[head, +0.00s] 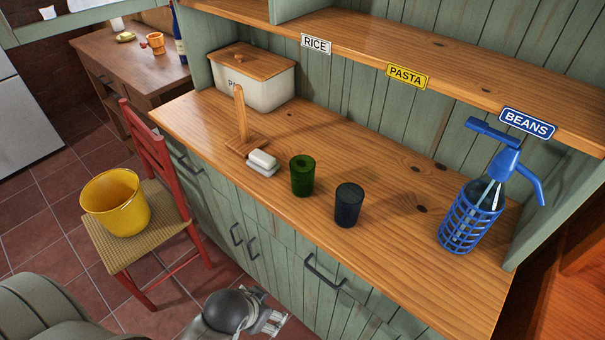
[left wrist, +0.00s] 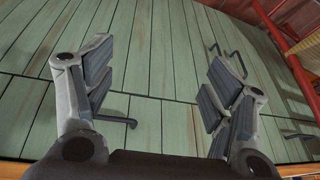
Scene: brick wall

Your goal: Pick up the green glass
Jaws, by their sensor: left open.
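My left gripper (head: 265,317) is at the bottom of the head view, low in front of the cabinet and well apart from the glass. In the left wrist view the left gripper (left wrist: 162,68) has its fingers spread wide with nothing between them, facing green cabinet boards. The glass does not show in that view. My right gripper is not in view.
A blue siphon bottle (head: 474,205) is at right. A shelf (head: 400,55) overhangs behind. A red chair (head: 152,150) holds a yellow bucket (head: 117,204).

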